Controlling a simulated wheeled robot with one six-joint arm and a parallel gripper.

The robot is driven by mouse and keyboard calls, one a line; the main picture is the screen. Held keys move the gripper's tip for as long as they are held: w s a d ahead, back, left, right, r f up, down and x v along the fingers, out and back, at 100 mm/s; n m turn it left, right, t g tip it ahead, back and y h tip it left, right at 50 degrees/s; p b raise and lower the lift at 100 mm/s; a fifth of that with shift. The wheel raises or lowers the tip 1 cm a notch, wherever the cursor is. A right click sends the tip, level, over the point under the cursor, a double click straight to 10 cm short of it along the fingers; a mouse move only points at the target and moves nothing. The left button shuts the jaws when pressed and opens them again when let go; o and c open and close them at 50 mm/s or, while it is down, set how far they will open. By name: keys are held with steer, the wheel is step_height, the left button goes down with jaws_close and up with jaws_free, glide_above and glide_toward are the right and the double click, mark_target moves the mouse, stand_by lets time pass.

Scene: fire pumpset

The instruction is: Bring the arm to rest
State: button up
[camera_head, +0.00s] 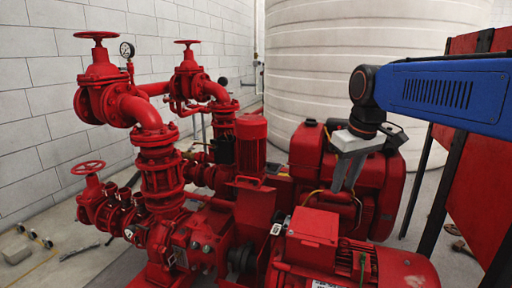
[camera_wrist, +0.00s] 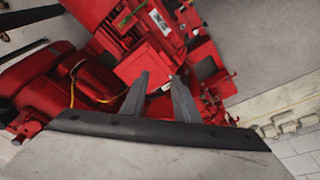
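My blue arm (camera_head: 440,92) reaches in from the right edge in the head view. My grey gripper (camera_head: 343,188) hangs from its end with the fingers pointing down, above the red pumpset. In the wrist view my gripper (camera_wrist: 160,78) shows two dark fingers apart, with nothing held between them. Red machinery lies beyond the fingertips, and I see no clear contact with it.
Red valves with handwheels (camera_head: 97,38) and pipes stand at the left. A red motor (camera_head: 400,268) is below my gripper, and a red engine (camera_head: 308,150) is behind it. A red panel (camera_head: 490,175) stands at the right. A white tank (camera_head: 330,50) is behind.

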steer(key=s+d+f+m+t, duration=0.1)
steer(key=s+d+f+m, duration=0.1)
steer(key=s+f, duration=0.6)
steer(key=s+d+f+m+t, duration=0.1)
steer(key=s+d+f, duration=0.3)
steer(key=s+f, duration=0.5)
steer(key=s+m, duration=0.1)
steer(key=s, duration=0.3)
steer(key=shift+m+h, duration=0.3)
steer(key=shift+h, duration=0.1)
